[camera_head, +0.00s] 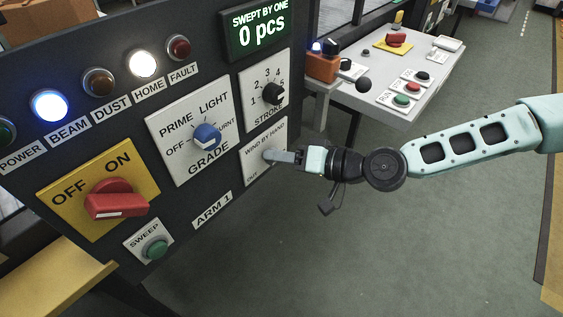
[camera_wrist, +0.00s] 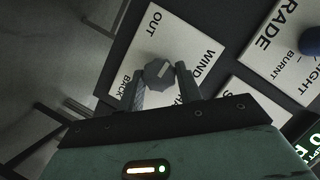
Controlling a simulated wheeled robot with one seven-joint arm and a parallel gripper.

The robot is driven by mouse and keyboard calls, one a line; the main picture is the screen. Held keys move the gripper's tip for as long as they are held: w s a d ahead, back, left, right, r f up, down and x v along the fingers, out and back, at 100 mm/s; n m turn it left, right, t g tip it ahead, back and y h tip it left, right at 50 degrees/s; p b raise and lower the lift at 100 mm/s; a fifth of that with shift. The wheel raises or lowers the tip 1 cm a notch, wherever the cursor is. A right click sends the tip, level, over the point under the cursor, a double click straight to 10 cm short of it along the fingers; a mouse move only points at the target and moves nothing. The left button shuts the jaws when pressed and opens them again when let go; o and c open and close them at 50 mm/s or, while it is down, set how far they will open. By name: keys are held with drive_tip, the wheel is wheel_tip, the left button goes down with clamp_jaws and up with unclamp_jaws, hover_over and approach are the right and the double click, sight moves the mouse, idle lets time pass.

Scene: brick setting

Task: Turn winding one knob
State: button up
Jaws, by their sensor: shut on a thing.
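The winding knob (camera_wrist: 158,71) is a grey, faceted knob with a light pointer mark, on a white plate (camera_wrist: 180,33) labelled with "WIND", "OUT" and "BACK" in the wrist view. In the head view this "WIND BY HAND" plate (camera_head: 264,139) is at the lower right of the dark panel. My gripper (camera_head: 271,155) reaches it from the right, and its fingers hide the knob there. In the wrist view my gripper (camera_wrist: 162,84) has one finger on each side of the knob and is shut on it.
Close by on the panel are the blue GRADE knob (camera_head: 207,136), black STROKE knob (camera_head: 273,94), red OFF/ON switch (camera_head: 116,204) and green SWEEP button (camera_head: 154,247). The display (camera_head: 258,30) reads "0 pcs". A white control desk (camera_head: 375,108) stands behind. Floor below my arm is clear.

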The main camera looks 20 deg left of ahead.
drive_tip(key=shift+f+m+b, duration=0.15)
drive_tip(key=shift+m+b, duration=0.2)
drive_tip(key=shift+m, duration=0.05)
idle(0.4)
drive_tip(key=o, duration=1)
drive_tip(key=shift+d, duration=0.1)
drive_tip(key=v, duration=1.7)
drive_tip(key=shift+w+d+f, duration=0.15)
drive_tip(key=shift+w+d, duration=0.05)
